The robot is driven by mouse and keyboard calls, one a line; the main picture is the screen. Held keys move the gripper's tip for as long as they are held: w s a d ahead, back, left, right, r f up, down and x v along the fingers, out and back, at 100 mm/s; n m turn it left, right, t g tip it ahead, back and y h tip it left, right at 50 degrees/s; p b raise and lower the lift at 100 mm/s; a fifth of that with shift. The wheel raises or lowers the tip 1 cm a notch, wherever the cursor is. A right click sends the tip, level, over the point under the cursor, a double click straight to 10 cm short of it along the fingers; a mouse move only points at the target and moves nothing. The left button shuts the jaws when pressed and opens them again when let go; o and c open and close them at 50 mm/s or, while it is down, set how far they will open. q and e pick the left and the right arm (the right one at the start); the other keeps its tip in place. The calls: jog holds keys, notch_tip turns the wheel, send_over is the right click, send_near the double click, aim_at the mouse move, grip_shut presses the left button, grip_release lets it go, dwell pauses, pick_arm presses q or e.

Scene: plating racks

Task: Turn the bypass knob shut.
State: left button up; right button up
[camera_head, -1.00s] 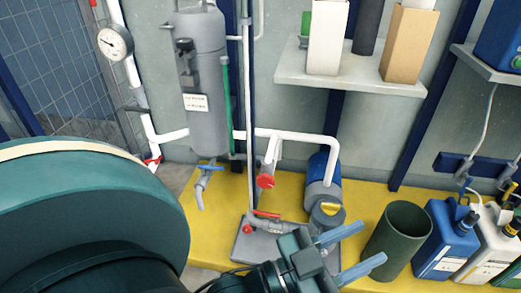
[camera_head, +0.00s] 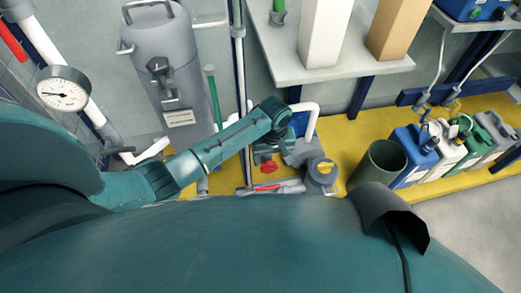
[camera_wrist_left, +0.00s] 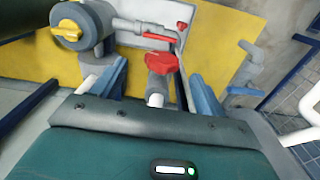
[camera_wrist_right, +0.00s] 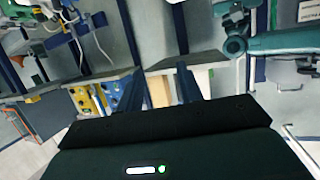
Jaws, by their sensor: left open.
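A red knob (camera_head: 268,167) shows low in the head view, beside the grey pump; I take it as the bypass knob. In the left wrist view the lobed red knob (camera_wrist_left: 161,62) sits on a white pipe. My left gripper (camera_wrist_left: 160,70) is open there, one finger on each side of the knob and no clear contact. In the head view its hand (camera_head: 268,145) is above the knob and its fingers are mostly hidden. My right gripper (camera_wrist_right: 158,78) is open and empty, facing the shelf area, away from the knob.
A red lever handle (camera_wrist_left: 160,37) and a grey pump with a yellow cap (camera_wrist_left: 68,26) are close by the left fingers. A grey tank (camera_head: 178,70) stands behind the left arm. A green bin (camera_head: 378,165) and several jugs stand at the right.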

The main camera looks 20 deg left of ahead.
pick_arm(q)
jog(key=shift+w+a+r, duration=0.15)
jog(key=shift+w+a, duration=0.1)
jog(key=shift+a, duration=0.05)
jog(key=shift+f, duration=0.35)
notch_tip(320, 180, down, 5)
jog(key=b, duration=0.3)
jog(key=shift+f, duration=0.8)
jog(key=shift+a, duration=0.1)
pick_arm(e)
jog(key=f, duration=0.2)
jog(key=w+a+f+n, duration=0.1)
pick_arm(q)
jog(key=shift+c, duration=0.3)
jog(key=c, duration=0.9)
